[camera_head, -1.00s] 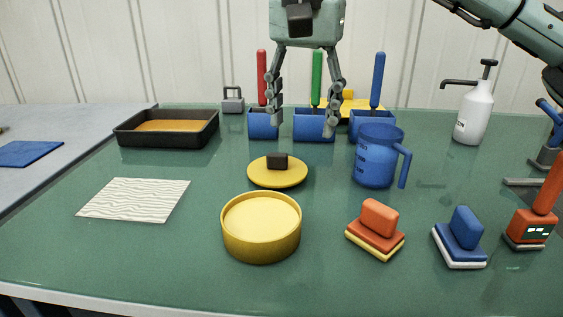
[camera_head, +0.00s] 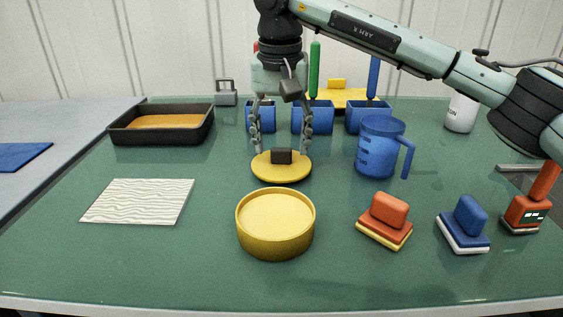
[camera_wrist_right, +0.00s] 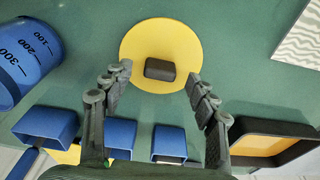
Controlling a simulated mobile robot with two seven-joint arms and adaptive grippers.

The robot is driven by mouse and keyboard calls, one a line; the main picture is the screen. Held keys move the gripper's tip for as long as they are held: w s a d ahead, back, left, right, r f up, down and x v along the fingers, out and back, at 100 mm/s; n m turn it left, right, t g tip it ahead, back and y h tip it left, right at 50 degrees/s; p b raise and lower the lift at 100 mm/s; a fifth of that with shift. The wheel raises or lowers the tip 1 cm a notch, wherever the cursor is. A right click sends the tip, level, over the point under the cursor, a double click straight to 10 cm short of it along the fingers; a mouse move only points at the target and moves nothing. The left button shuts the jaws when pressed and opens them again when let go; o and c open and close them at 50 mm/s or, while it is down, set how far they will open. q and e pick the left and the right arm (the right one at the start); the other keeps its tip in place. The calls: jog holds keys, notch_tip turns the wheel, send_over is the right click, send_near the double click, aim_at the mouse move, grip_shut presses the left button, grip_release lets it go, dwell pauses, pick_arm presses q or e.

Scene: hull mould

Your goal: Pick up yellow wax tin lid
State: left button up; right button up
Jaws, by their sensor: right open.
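The yellow wax tin lid (camera_head: 281,173) is a flat round disc with a black block-shaped knob (camera_head: 281,156). It lies on the green table behind the open yellow tin (camera_head: 276,224). My right gripper (camera_head: 281,150) is open and points down at the lid, its fingers apart on either side of the knob. In the right wrist view the lid (camera_wrist_right: 161,48) lies just beyond the fingertips (camera_wrist_right: 158,80), with the knob (camera_wrist_right: 160,69) centred between them. The fingers do not grip the knob. My left gripper is not in view.
A blue measuring jug (camera_head: 379,150) stands right of the lid. Blue bins (camera_head: 312,118) stand behind my gripper. A black tray (camera_head: 161,126) is at the back left. A white patterned sheet (camera_head: 138,201) lies front left. Orange (camera_head: 386,219) and blue (camera_head: 464,224) blocks sit front right.

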aim_at(281, 159)
jog(key=shift+w+f, duration=0.2)
jog(key=shift+f, duration=1)
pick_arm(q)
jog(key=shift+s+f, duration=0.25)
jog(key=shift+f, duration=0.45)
pick_arm(e)
jog(key=shift+c, duration=0.5)
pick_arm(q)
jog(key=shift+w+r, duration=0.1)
pick_arm(e)
jog(key=c, duration=1.1)
jog(key=shift+r, duration=0.1)
jog(key=shift+c, duration=0.2)
